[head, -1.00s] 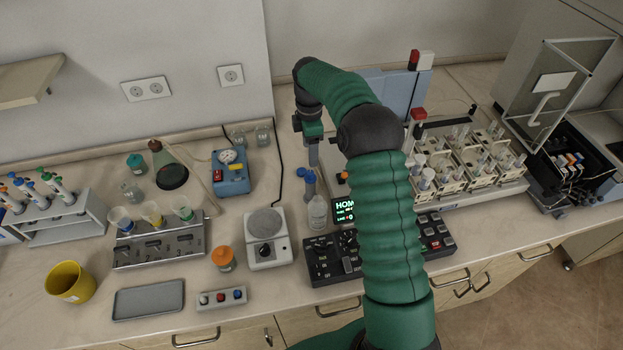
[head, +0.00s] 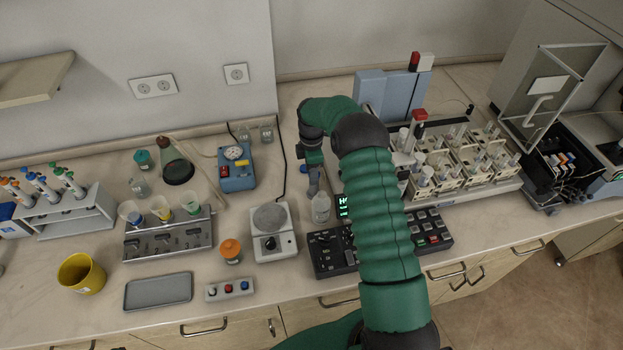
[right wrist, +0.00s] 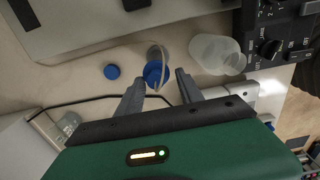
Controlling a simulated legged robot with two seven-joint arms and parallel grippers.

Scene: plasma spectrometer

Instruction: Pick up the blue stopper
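In the right wrist view a blue stopper-like piece (right wrist: 153,72) with a thin clear curved tube stands between my fingertips. A small round blue cap (right wrist: 112,71) lies to its left, outside the fingers. A small blue spot, the cap, shows in the head view (head: 305,169); the piece with the tube is mostly hidden there by my gripper. My right gripper (right wrist: 159,77) is open, one finger on each side of the blue piece. I cannot tell whether they touch it. In the head view it (head: 313,186) points down behind the bottle. My left gripper is not in view.
A translucent bottle (right wrist: 222,54) stands close to the right finger; it also shows in the head view (head: 321,208). A black control panel (head: 332,252) and a balance (head: 270,232) are near. A black cable (right wrist: 80,102) crosses the table beside the gripper.

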